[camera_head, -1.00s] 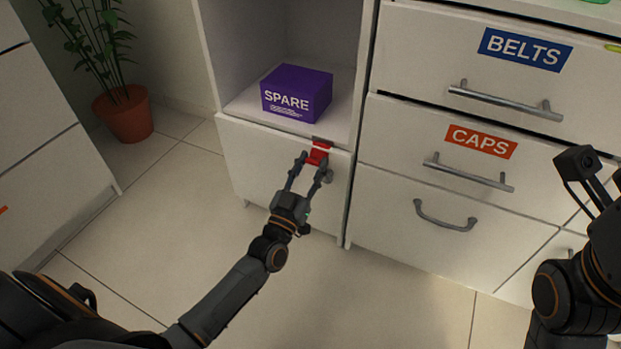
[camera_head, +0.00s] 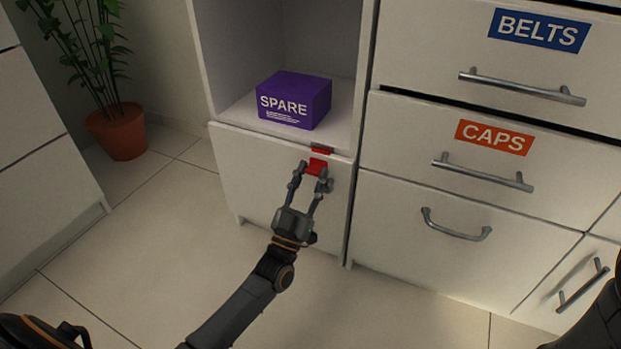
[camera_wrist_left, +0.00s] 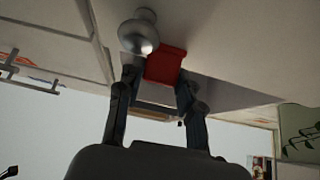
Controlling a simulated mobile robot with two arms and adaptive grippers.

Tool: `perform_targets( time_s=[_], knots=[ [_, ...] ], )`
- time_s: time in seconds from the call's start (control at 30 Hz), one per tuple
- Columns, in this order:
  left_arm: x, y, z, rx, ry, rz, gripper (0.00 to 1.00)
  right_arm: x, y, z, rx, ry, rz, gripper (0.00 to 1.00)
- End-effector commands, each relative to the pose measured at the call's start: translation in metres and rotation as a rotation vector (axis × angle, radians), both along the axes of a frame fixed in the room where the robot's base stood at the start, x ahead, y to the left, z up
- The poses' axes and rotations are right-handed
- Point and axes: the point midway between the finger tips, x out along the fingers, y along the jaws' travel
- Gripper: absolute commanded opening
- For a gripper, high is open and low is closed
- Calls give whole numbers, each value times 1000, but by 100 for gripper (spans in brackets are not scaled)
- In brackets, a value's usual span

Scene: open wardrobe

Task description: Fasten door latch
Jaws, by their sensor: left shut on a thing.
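My left gripper (camera_head: 311,179) is shut on the red latch, with a finger on either side. In the left wrist view, the red latch (camera_wrist_left: 166,65) sits between the fingertips. A round silver knob (camera_wrist_left: 139,34) is beside it, close to one finger. I cannot tell whether the latch is engaged with the plate. My right gripper is out of view.
A purple SPARE box (camera_head: 294,100) stands in the open compartment above the door. Drawers labelled BELTS (camera_head: 540,30) and CAPS (camera_head: 494,137) are to the right, with bar handles protruding. A potted plant (camera_head: 118,131) is at back left. The floor in front is clear.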

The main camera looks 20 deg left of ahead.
Motion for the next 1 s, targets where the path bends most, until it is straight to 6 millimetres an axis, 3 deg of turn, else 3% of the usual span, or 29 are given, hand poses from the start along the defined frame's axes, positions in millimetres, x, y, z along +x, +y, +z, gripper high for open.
perform_targets(
  time_s=[0.13,0.17,0.27,0.63,1.0],
  knots=[
    [-1,-1,0,1,1,-1,5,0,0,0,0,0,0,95],
    [-1,-1,0,1,1,-1,42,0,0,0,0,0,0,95],
    [0,-1,0,1,1,-1,59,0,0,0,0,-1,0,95],
    [-5,0,-5,0,3,0,59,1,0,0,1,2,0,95],
    [-52,2,-38,0,4,0,59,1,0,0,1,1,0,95]
  ],
)
